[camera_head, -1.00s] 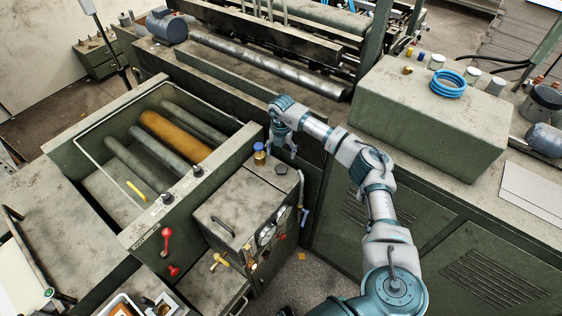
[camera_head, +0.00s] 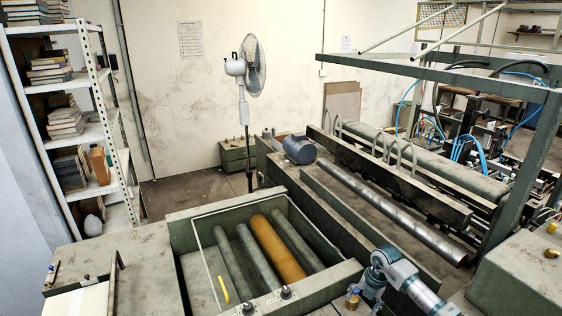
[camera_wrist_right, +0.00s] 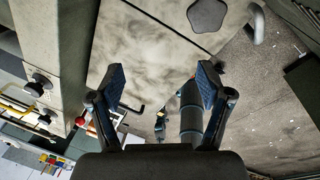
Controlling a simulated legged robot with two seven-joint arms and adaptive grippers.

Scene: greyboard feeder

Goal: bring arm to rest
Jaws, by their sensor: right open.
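My right arm (camera_head: 412,282) comes in at the bottom right of the head view, in white and teal. My right gripper (camera_head: 367,298) hangs at the lower edge, partly cut off, beside a small brass fitting (camera_head: 352,300). In the right wrist view my right gripper (camera_wrist_right: 160,88) is open, its two dark fingers well apart. A dark cylinder (camera_wrist_right: 191,112) shows close to the right finger; I cannot tell whether they touch. The gap holds nothing gripped. My left gripper is out of view.
The green feeder frame (camera_head: 176,240) with grey rollers and an orange roller (camera_head: 277,250) lies left of my arm. A long metal roller (camera_head: 395,215) runs behind it. A green box (camera_head: 520,280) stands at right. A fan (camera_head: 246,80) and bookshelf (camera_head: 105,120) stand farther back.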

